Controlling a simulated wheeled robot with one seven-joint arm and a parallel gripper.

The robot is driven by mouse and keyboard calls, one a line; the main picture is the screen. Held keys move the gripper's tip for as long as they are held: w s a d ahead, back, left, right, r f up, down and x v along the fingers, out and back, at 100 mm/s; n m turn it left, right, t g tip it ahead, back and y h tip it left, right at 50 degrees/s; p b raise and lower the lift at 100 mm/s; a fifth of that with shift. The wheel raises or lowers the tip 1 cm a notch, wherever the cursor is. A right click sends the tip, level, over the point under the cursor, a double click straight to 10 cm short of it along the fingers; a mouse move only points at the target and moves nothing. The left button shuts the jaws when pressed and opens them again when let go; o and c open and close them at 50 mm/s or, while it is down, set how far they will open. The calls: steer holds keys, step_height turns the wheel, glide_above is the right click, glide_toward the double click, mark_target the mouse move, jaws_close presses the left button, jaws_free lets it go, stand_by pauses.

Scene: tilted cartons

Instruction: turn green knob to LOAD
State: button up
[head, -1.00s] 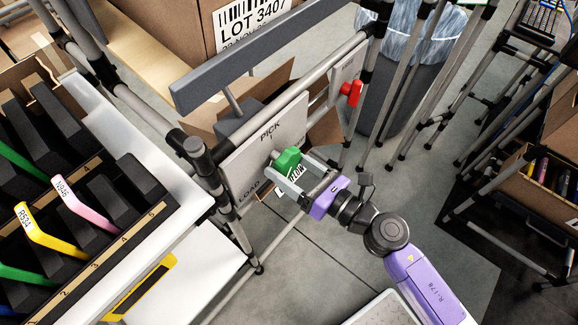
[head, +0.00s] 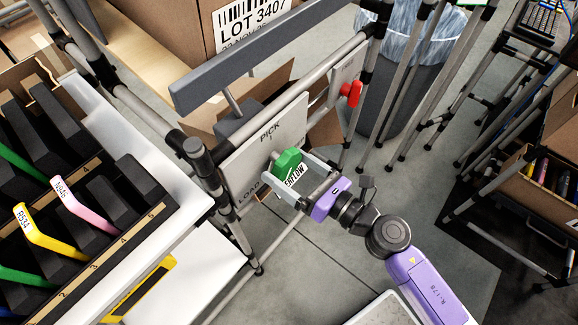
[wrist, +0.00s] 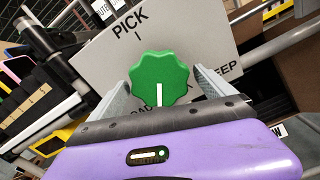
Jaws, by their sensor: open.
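The green knob (head: 287,161) sits on a grey plate (head: 255,165) lettered PICK at the top and LOAD at the lower left. In the wrist view the lobed knob (wrist: 160,78) has a white pointer line aimed down the picture, towards partly hidden letters that read like "OAD". Another label there ends in "EEP". My gripper (head: 285,178) is open, one finger on each side of the knob. In the wrist view, gaps show between the knob and both fingers. My gripper's body hides the plate's lower part there.
A red knob (head: 351,92) is on a smaller panel to the right. Grey frame tubes and a dark horizontal bar (head: 260,55) run close above the plate. A white-edged rack (head: 150,200) with coloured handles stands left. Bare floor (head: 330,240) lies below my arm.

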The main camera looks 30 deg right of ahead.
steer(key=b+v, duration=0.2)
steer(key=v, duration=0.5)
steer(key=shift+s, duration=0.25)
stand_by(0.3)
steer(key=s+r+m+h+p, duration=0.2)
steer(key=s+m, duration=0.4)
steer(key=m, duration=0.6)
steer(key=s+a+r+m+g+h+p, duration=0.1)
steer(key=s+r+m+p, duration=0.1)
steer(key=s+r+m, duration=0.2)
steer(key=s+a+r+m+g+h+p, duration=0.1)
steer(key=s+m, duration=0.9)
steer(key=m, duration=1)
steer(key=shift+r+h+p, duration=0.45)
steer(key=shift+r+h, duration=0.35)
steer(key=shift+r, duration=0.2)
